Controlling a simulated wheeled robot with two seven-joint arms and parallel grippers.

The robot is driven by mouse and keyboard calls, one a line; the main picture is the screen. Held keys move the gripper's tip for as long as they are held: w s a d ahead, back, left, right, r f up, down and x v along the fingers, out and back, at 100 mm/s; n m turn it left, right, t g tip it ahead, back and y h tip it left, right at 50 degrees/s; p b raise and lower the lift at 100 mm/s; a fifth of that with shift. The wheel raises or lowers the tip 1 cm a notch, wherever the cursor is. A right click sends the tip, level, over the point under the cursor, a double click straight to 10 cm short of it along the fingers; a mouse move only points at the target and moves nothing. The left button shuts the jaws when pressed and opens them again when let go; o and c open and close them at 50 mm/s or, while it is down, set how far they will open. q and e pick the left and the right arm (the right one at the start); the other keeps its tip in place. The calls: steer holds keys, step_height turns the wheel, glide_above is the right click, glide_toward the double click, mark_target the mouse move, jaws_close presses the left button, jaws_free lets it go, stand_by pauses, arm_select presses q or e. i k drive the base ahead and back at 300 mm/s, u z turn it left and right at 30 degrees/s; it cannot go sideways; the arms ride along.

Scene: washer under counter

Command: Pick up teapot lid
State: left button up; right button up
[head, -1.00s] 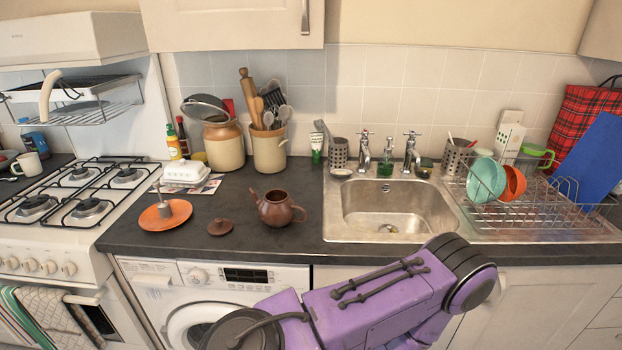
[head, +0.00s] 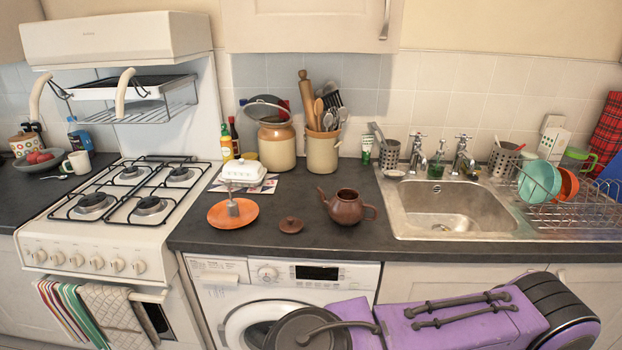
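The teapot lid (head: 291,225) is a small round brown lid with a knob. It lies on the dark counter between the orange plate and the teapot. The brown teapot (head: 346,207) stands open-topped to its right, spout pointing left. A purple arm link of mine crosses the lower right of the head view, in front of the washer and below the counter edge. Neither gripper shows in the view.
An orange plate (head: 233,213) with a grey-handled object on it is left of the lid. A white butter dish (head: 243,172) is behind it. The sink (head: 455,209) is to the right, the gas stove (head: 127,199) to the left. The counter in front of the lid is clear.

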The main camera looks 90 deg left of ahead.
mark_target(290, 224)
steer(key=k, duration=0.45)
steer(key=u, duration=0.75)
